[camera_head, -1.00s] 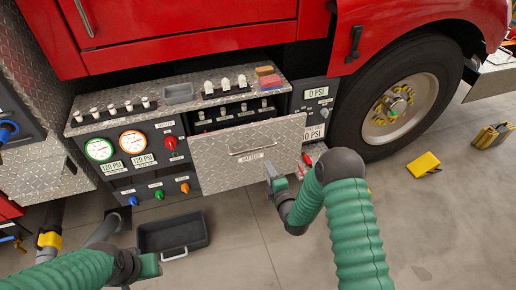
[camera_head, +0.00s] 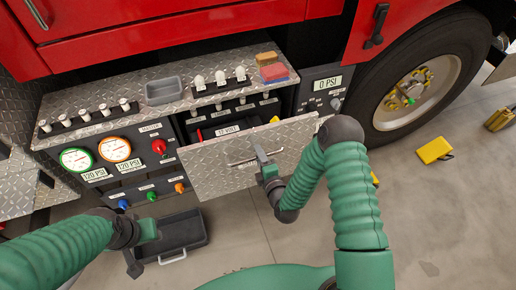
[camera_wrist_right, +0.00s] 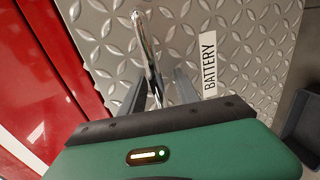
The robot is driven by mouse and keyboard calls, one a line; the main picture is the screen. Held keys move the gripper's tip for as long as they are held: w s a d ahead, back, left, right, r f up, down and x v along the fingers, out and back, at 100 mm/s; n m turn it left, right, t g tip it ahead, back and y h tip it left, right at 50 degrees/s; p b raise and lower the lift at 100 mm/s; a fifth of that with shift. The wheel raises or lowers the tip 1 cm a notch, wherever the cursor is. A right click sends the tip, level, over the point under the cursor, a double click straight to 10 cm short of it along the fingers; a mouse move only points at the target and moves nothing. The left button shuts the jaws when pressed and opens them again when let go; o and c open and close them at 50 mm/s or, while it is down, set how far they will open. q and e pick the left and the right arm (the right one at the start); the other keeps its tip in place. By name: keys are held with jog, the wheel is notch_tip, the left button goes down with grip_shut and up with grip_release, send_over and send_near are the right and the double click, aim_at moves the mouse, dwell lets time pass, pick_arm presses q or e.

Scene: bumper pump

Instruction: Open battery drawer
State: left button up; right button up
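The battery drawer (camera_head: 225,172) has a diamond-plate front and stands out from the cabinet. A red and black battery marked 12 VOLT (camera_head: 228,130) shows behind its front. The drawer's chrome handle (camera_head: 240,162) runs across the front. My right gripper (camera_head: 262,160) is at the handle's right part. In the right wrist view the handle (camera_wrist_right: 141,35) passes between the fingers of the gripper (camera_wrist_right: 160,78), which looks shut on it, beside the BATTERY label (camera_wrist_right: 209,65). My left gripper (camera_head: 142,250) is low at the left, away from the drawer; its finger gap is unclear.
A dark tray (camera_head: 182,232) lies on the floor below the cabinet, near my left gripper. Gauges (camera_head: 117,149) and knobs fill the panel left of the drawer. The truck wheel (camera_head: 415,88) stands at the right.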

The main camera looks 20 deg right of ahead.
jog(key=shift+s+a+r, duration=0.1)
jog(key=shift+s+r, duration=0.1)
jog(key=shift+s, duration=0.05)
jog(key=shift+w+a+f, duration=0.1)
grip_shut()
jog(key=shift+f, duration=0.15)
dwell(0.9)
